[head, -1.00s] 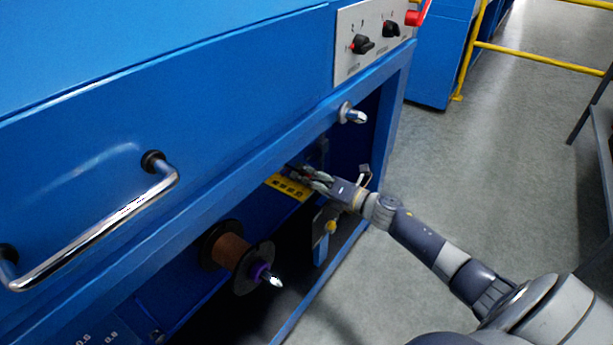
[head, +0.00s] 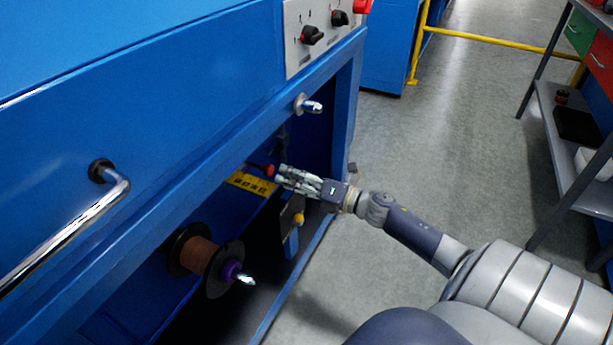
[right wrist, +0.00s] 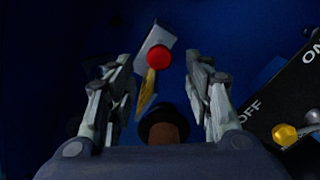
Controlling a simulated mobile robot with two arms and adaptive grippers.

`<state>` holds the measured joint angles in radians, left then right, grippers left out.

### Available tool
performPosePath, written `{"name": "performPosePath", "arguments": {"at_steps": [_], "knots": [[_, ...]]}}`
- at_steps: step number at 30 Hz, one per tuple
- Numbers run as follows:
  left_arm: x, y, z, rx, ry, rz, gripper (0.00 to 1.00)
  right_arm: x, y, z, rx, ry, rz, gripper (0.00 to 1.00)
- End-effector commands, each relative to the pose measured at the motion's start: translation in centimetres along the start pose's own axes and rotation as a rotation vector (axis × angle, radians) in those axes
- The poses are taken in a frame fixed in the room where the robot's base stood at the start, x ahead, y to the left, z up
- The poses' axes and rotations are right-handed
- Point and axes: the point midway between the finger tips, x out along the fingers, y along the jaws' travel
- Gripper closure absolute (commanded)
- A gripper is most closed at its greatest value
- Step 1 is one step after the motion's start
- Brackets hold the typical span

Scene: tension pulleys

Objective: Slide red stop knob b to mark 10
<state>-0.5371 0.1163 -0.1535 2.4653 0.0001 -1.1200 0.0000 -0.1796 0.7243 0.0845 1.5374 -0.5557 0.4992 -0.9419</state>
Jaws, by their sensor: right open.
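The red stop knob (head: 268,170) sits inside the blue machine's open bay, just above the yellow marked scale (head: 250,183). I cannot read the scale's numbers or tell which letter this knob bears. My right gripper (head: 279,177) is open and empty, with its fingertips close to the knob from the right. In the right wrist view the red knob (right wrist: 159,57) shows ahead, between and slightly beyond the open fingers, on a pale metal piece (right wrist: 154,40). The scale's yellow edge (right wrist: 149,85) shows below it. My left gripper is not in view.
A spool of brown wire (head: 198,255) stands left of the scale. A plate with ON and OFF lettering and a yellow knob (right wrist: 285,134) lies right of the fingers. The machine's front beam (head: 225,150) runs above the bay. The floor at right is clear up to a shelf rack (head: 565,150).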

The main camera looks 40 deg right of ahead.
Motion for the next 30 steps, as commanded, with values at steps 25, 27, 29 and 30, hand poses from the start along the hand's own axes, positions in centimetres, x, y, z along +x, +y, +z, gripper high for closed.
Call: {"name": "performPosePath", "arguments": {"at_steps": [25, 27, 29, 30], "knots": [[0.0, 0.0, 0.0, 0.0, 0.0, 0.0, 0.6, -4.6, 0.0, 0.0, 0.0, 0.0, 0.001, 0.53], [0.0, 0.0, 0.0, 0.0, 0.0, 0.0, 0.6, -4.6, 0.0, 0.0, 0.0, 0.0, 0.001, 0.53], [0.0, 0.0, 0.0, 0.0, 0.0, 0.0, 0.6, -4.6, 0.0, 0.0, 0.0, 0.0, 0.001, 0.53], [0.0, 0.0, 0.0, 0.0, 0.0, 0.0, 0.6, -4.6, 0.0, 0.0, 0.0, 0.0, 0.001, 0.53]]}}
